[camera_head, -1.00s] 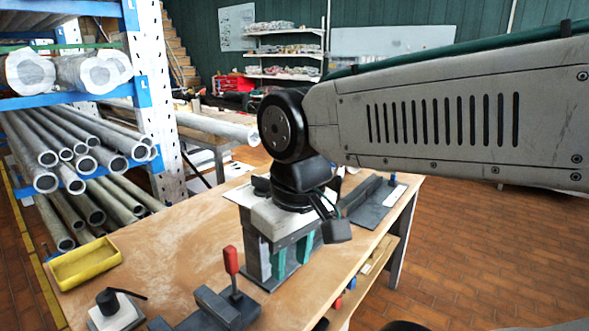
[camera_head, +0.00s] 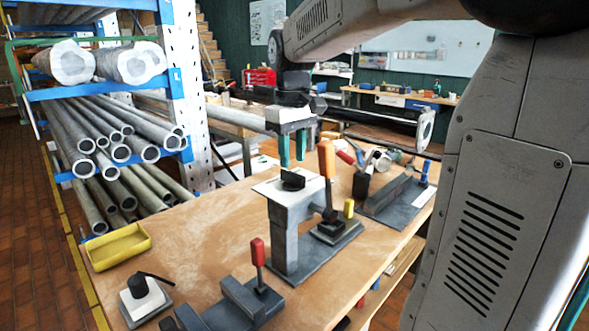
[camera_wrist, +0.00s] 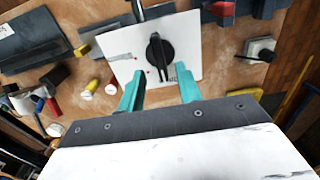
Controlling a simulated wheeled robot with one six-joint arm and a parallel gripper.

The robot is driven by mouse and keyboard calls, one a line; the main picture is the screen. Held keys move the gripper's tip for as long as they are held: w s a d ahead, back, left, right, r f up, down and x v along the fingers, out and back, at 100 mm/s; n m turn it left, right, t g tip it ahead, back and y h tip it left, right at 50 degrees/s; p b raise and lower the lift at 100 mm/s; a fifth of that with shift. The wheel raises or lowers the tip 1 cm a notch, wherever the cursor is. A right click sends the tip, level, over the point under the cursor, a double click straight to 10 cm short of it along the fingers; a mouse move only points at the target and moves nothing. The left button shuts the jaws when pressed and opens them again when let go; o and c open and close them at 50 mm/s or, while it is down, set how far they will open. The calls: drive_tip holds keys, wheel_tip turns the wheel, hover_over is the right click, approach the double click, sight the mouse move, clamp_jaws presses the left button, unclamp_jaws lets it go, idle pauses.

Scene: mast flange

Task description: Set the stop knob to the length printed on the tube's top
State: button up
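The black stop knob (camera_head: 292,179) sits on a white plate (camera_head: 262,187) on top of a grey stand. In the wrist view the knob (camera_wrist: 158,50) shows its raised grip bar, with small marks on the plate too small to read. My gripper (camera_head: 292,163) is open and empty, its teal fingers pointing down and apart. In the wrist view the fingertips (camera_wrist: 159,70) are spread on either side of the knob's line; contact is not visible. Several grey tubes (camera_head: 120,152) lie on the rack. I cannot tell which tube is meant, and no length is readable.
An orange-handled clamp (camera_head: 327,160) stands beside the stand, and a red-handled one (camera_head: 257,252) in front. A yellow tray (camera_head: 118,247) lies at the table's left. A grey fixture with a white label (camera_head: 424,196) is at right. The table's middle left is clear.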

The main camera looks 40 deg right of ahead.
sight(293, 172)
drive_tip(key=shift+f, duration=2.1)
clamp_jaws()
drive_tip(key=shift+m, duration=0.3)
drive_tip(key=m, duration=0.4)
drive_tip(key=shift+m, duration=2)
drive_tip(key=shift+r, duration=0.1)
